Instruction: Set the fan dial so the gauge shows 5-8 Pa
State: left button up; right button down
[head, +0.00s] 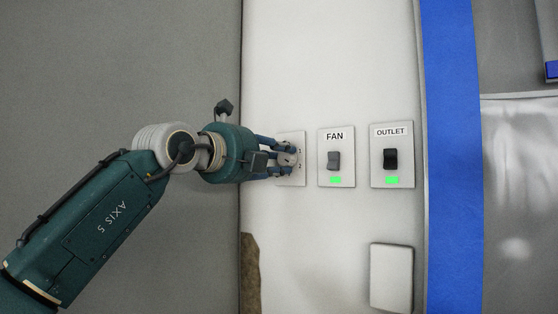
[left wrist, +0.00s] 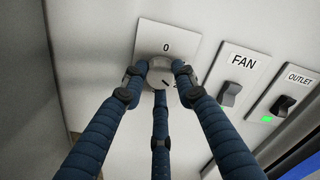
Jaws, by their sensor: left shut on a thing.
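The fan dial (left wrist: 158,62) is a round grey knob on a white wall plate, with a "0" printed above it in the left wrist view. In the head view its plate (head: 297,180) is partly covered by my fingers, with "1" and "2" marks at its right side. My left gripper (left wrist: 161,75) has its three blue fingers closed around the knob. It also shows in the head view (head: 286,158), reaching in from the left. The dial's exact pointer position is hard to tell. No gauge is in view. My right gripper is not in view.
Right of the dial are a FAN switch (head: 334,160) and an OUTLET switch (head: 391,158), each with a green light below in the head view. A blank white plate (head: 391,277) is lower down. A blue strip (head: 452,150) runs vertically at the right.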

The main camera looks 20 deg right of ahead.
pick_arm(q)
jog(key=shift+f, duration=0.25)
jog(key=o, duration=1.1)
jog(key=shift+o, duration=0.3)
jog(key=shift+r, duration=0.1)
jog(key=shift+s+a+r, duration=0.15)
jog(key=shift+s+a, duration=0.2)
jog(key=shift+a, duration=0.1)
jog(key=v, duration=1)
jog(key=shift+s+a, duration=0.3)
jog(key=shift+f, duration=0.2)
